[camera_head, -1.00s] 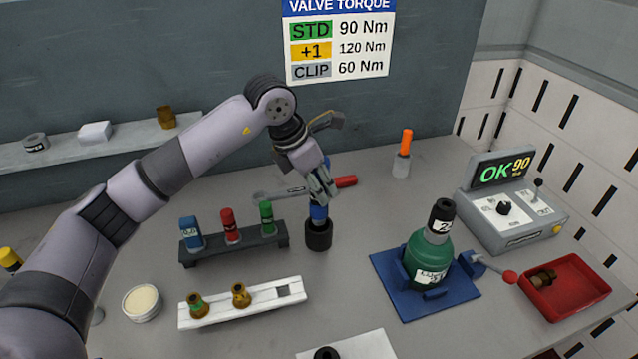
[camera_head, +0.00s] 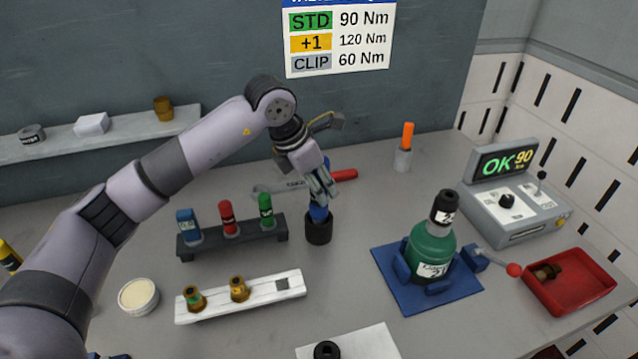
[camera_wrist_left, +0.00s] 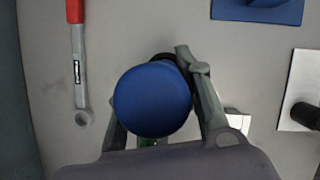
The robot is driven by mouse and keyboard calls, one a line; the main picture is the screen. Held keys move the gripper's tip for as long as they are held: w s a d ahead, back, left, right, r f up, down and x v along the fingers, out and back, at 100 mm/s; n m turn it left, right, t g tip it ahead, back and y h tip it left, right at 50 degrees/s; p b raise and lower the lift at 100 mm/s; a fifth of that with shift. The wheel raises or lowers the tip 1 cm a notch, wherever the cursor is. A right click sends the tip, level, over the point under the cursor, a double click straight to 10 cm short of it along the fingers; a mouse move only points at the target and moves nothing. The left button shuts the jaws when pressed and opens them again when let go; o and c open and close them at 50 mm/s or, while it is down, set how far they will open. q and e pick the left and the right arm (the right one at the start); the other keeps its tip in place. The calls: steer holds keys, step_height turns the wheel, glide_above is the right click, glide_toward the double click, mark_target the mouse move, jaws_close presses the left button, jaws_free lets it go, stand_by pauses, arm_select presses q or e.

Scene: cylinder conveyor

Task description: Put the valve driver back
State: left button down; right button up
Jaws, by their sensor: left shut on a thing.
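The blue valve driver (camera_head: 319,213) stands upright in the middle of the table, with its lower end at a short black cylinder (camera_head: 319,232). I cannot tell whether the black part is a holder around it. My left gripper (camera_head: 321,190) comes down from above and is shut on the driver's upper part. In the left wrist view the driver's round blue top (camera_wrist_left: 152,100) sits between the fingers. My right gripper is not in view.
A rack (camera_head: 240,240) with blue, red and green pieces stands left of the driver, and a white tray (camera_head: 255,300) lies in front. A red-handled wrench (camera_head: 345,174) lies behind. A green cylinder (camera_head: 430,245) in a blue fixture and a red bin (camera_head: 590,295) are right.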

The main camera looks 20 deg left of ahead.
arm_select(q)
steer(key=shift+f+b, duration=0.45)
steer(key=shift+f, duration=0.1)
steer(key=shift+f+b, duration=1.1)
steer(key=shift+f, duration=0.2)
steer(key=c, duration=1.2)
jaws_free()
steer(key=shift+o, duration=0.7)
steer(key=shift+f, duration=0.2)
step_height(320, 180, up, 6)
steer(key=p, duration=0.3)
steer(key=shift+r, duration=0.1)
